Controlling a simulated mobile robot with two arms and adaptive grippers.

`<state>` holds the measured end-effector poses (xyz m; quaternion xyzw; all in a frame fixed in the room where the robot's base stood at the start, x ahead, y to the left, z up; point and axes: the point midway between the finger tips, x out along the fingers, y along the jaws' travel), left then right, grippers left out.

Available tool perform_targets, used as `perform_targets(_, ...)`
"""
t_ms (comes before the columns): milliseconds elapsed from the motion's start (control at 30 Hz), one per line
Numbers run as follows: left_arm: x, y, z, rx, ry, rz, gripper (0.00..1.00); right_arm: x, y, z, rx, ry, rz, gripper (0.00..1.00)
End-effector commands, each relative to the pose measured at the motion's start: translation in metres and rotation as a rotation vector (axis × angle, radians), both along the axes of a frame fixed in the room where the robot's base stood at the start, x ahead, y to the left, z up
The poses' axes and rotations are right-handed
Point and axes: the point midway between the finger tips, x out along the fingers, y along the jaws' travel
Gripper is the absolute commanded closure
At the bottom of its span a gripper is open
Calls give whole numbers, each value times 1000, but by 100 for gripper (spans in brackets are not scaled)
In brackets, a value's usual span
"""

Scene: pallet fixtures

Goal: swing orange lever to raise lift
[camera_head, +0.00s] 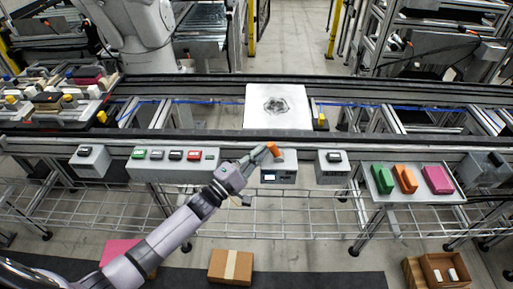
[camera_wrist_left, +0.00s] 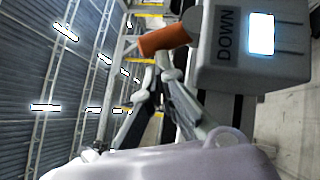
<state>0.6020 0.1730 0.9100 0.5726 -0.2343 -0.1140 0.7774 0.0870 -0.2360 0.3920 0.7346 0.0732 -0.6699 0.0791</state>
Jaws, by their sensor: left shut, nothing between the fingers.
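The orange lever (camera_head: 274,149) sticks up at the upper left of a grey control box (camera_head: 284,172) with a small lit display, in the middle of the rail in the head view. In the left wrist view the lever (camera_wrist_left: 166,39) slants beside the box (camera_wrist_left: 222,70), which bears the word DOWN and a bright screen. My left gripper (camera_head: 262,154) is shut and empty, with its tips close to the lever's left side. In the left wrist view its fingertips (camera_wrist_left: 157,63) are just below the lever; I cannot tell whether they touch it. My right gripper is out of view.
A white plate (camera_head: 277,107) with a dark round mark sits on the conveyor behind the box. A button panel (camera_head: 172,160) is to the left, a small box (camera_head: 331,166) to the right. A wire rack (camera_head: 320,215) runs below. Cardboard boxes (camera_head: 231,267) lie on the floor.

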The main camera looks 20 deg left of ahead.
Motion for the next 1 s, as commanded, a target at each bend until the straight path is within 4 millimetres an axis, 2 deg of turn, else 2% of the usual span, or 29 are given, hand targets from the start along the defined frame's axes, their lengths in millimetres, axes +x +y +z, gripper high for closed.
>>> perform_targets(33, 1, -1, 13, 29, 5, -2, 100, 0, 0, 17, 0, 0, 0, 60)
perform_targets(300, 3, -9, 29, 253, 68, -2, 100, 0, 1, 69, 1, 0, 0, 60)
perform_targets(400, 5, -14, 32, 343, 93, -3, 100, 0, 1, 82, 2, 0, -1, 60)
perform_targets(600, 7, -24, 34, 348, 97, -1, 100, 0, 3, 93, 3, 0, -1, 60)
perform_targets(1000, 12, -41, 39, 346, 99, -1, 100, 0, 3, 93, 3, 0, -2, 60)
